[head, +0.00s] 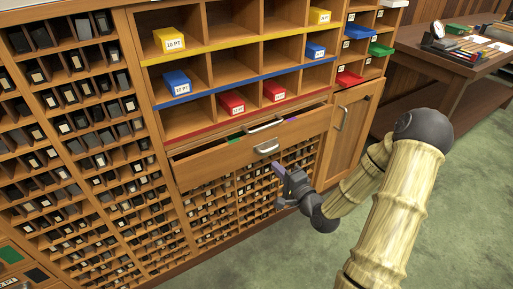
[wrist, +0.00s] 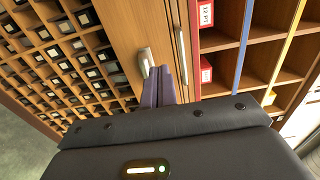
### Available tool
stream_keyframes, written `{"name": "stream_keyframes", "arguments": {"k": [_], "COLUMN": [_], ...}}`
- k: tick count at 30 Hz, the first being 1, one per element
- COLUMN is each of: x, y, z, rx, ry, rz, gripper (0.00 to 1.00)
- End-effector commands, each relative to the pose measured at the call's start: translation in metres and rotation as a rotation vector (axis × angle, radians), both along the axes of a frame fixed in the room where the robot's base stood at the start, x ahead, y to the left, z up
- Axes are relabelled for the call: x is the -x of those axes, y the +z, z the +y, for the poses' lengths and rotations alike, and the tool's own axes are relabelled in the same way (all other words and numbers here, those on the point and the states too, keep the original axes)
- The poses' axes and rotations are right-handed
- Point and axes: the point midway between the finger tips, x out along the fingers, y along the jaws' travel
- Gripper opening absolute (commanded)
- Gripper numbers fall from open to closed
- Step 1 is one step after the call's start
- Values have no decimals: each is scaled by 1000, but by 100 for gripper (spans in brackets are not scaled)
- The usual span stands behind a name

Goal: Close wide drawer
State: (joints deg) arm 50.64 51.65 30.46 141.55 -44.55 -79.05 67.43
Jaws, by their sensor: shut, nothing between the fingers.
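The wide wooden drawer (head: 225,158) stands partly pulled out below the red-edged shelf row. Its open top shows a strip of the inside with a green and a purple item. It has a silver handle (head: 267,147) on its front, and a second handle (head: 264,126) shows just behind and above it. My gripper (head: 277,169) is shut and empty, in front of the drawer just below the front handle. In the wrist view, the purple fingers (wrist: 165,84) point at the drawer front (wrist: 137,25), right beside the handle (wrist: 145,62). I cannot tell whether they touch.
Open shelves with yellow, blue and red boxes (head: 231,103) stand above the drawer. Small pigeonholes (head: 80,120) fill the left and the area below. A cupboard door (head: 347,130) is to the right. A desk (head: 450,62) stands farther right. Green floor (head: 300,255) lies clear in front.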

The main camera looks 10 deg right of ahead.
Motion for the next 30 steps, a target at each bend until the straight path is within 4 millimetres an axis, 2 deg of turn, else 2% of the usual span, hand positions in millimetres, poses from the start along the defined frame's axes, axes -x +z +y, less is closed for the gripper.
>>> {"name": "stream_keyframes", "arguments": {"k": [19,24,30], "x": [-104,-118,-120], "y": [-1,-1,0], "z": [35,39,39], "rx": [0,1,0], "ry": [2,1,0], "rz": [-3,0,1], "gripper": [0,0,0]}}
